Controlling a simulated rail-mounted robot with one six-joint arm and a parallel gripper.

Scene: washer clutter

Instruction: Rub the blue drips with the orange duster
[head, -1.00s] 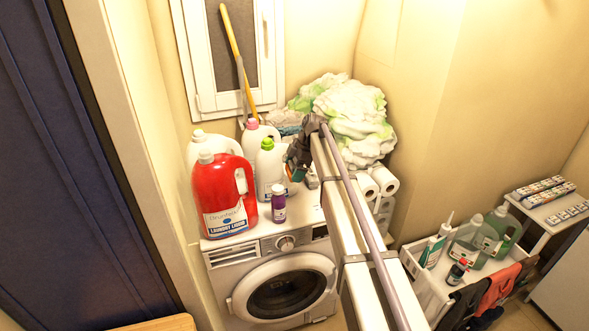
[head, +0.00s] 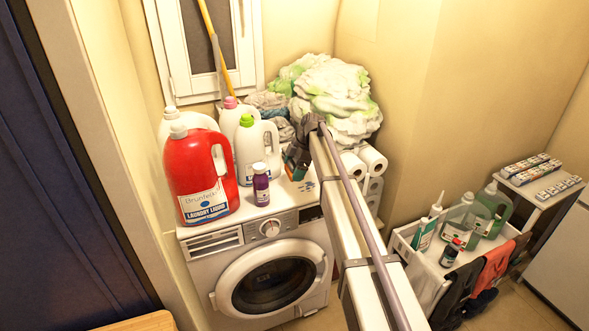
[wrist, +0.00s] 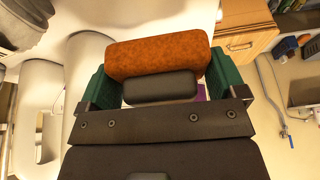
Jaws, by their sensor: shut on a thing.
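My gripper (wrist: 160,84) is shut on the orange duster (wrist: 158,57), a rough orange block with a dark grey grip between the green fingers in the wrist view. In the head view, my gripper (head: 293,163) is over the right part of the washer's top, right of the bottles, and hides the duster almost wholly. Blue drips (head: 306,186) show as small bluish marks on the white washer top, just below and right of my gripper. I cannot tell if the duster touches the top.
A red detergent jug (head: 203,180), a green-capped white bottle (head: 257,150) and a purple bottle (head: 261,186) stand left of my gripper. A laundry heap (head: 338,95) lies behind; paper rolls (head: 372,160) stand right. A crate (head: 404,243) holds bottles, with an orange-red cloth (head: 494,262) over its edge.

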